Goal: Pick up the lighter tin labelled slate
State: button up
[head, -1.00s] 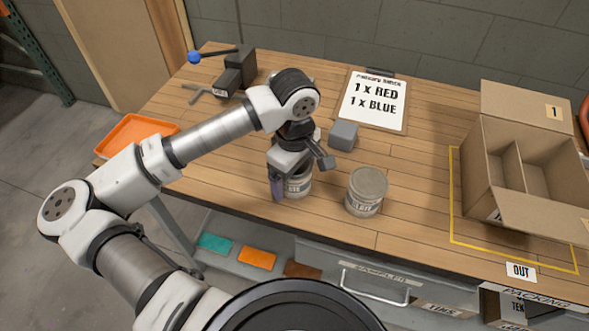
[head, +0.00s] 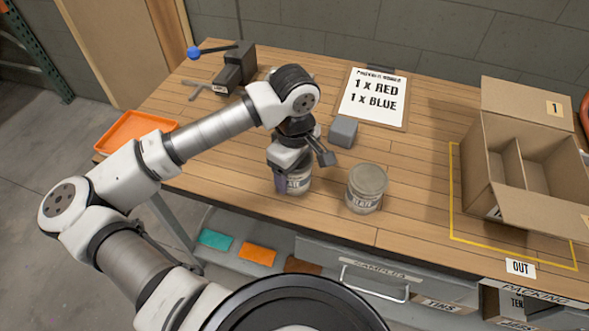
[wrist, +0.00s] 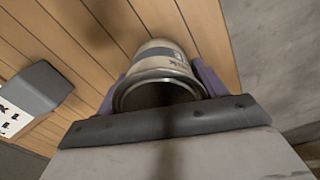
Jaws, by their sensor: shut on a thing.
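Two grey tins with pale label bands are near the front edge of the wooden bench. My gripper (head: 289,186) is shut on the left tin (head: 300,181), which is partly hidden behind the fingers. In the wrist view this tin (wrist: 160,62) sits between the two purple fingers, its rim towards the camera. The tin looks upright and at most slightly above the bench top. The other tin (head: 367,187) stands free to the right, apart from my gripper. Both labels are too small to read surely, and I cannot tell which tin is lighter.
A grey block (head: 343,133) lies just behind the tins. A clipboard (head: 373,98) reads 1 x red, 1 x blue. An open cardboard box (head: 483,205) stands right, within a yellow outline. An orange tray (head: 133,131) is at the left. Bench between right tin and box is clear.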

notch_tip(320, 180, up, 20)
jog(key=b, duration=0.3)
jog(key=shift+f, duration=0.2)
